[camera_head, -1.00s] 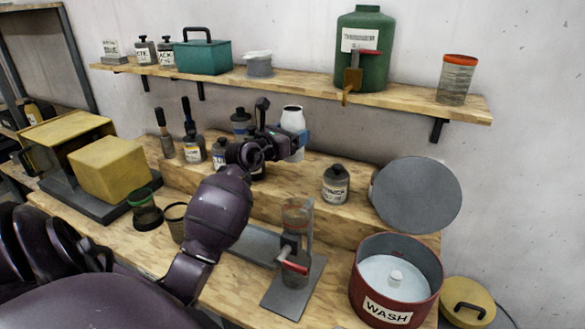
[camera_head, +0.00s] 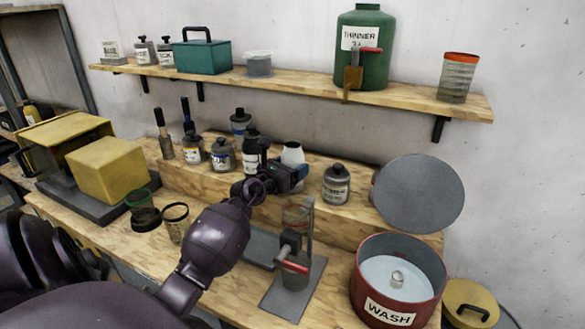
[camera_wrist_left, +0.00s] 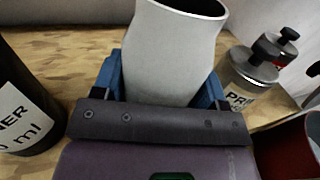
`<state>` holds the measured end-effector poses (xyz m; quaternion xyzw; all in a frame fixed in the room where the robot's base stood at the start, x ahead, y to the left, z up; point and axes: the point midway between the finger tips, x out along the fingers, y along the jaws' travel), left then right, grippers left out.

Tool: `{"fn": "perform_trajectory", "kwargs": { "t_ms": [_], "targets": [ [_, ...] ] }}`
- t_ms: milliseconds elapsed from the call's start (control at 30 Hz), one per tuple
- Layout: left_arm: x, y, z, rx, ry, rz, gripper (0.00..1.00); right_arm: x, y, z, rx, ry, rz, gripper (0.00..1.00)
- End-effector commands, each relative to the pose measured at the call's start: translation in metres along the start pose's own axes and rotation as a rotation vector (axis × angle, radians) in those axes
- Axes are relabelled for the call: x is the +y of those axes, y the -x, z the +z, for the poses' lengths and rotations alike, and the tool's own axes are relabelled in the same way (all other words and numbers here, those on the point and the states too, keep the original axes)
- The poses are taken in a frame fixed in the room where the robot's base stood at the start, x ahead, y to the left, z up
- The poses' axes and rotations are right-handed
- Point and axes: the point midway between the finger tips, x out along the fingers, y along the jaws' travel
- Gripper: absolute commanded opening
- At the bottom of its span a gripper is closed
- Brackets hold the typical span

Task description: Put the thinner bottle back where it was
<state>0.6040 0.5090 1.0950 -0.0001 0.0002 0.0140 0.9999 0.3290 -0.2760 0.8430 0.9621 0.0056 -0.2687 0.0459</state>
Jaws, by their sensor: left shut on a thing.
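A pale, open-topped bottle (camera_head: 292,154) stands above the blue fingers of my left gripper (camera_head: 288,178) in the head view. In the left wrist view the same pale bottle (camera_wrist_left: 172,50) sits between the fingers, and my left gripper (camera_wrist_left: 165,85) is shut on it. Its base is hidden. A dark bottle (camera_head: 251,152) with a white label stands just left of it, apart from the gripper. Its label in the wrist view (camera_wrist_left: 22,118) ends in "NER" and "ml". My right gripper is not in view.
A grey labelled bottle (camera_head: 336,186) stands to the right on the raised wooden step (camera_head: 320,210). Several small bottles stand left of the gripper. A green thinner tank (camera_head: 362,60) sits on the wall shelf. A red wash pot (camera_head: 385,308) and a clamp stand (camera_head: 292,262) are in front.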

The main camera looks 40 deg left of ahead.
Motion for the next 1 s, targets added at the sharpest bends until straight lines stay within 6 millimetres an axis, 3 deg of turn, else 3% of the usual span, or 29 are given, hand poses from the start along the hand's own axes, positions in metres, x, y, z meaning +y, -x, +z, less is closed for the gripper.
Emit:
{"fn": "perform_trajectory", "kwargs": {
  "t_ms": [267,300,433,800,1000],
  "targets": [
    [0.000,0.000,-0.002,-0.003,0.000,0.000,0.28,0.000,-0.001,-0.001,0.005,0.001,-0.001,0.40],
    [0.000,0.000,-0.003,-0.001,0.000,0.000,0.72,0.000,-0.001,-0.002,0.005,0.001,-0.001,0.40],
    [0.000,0.000,-0.002,0.000,0.000,0.000,0.92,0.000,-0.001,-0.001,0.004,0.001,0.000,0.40],
    [0.000,0.002,0.002,0.000,0.000,0.000,0.92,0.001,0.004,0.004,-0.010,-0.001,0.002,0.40],
    [0.000,0.030,0.000,0.002,-0.001,0.001,0.92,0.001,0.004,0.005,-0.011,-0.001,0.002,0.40]
  ]
}}
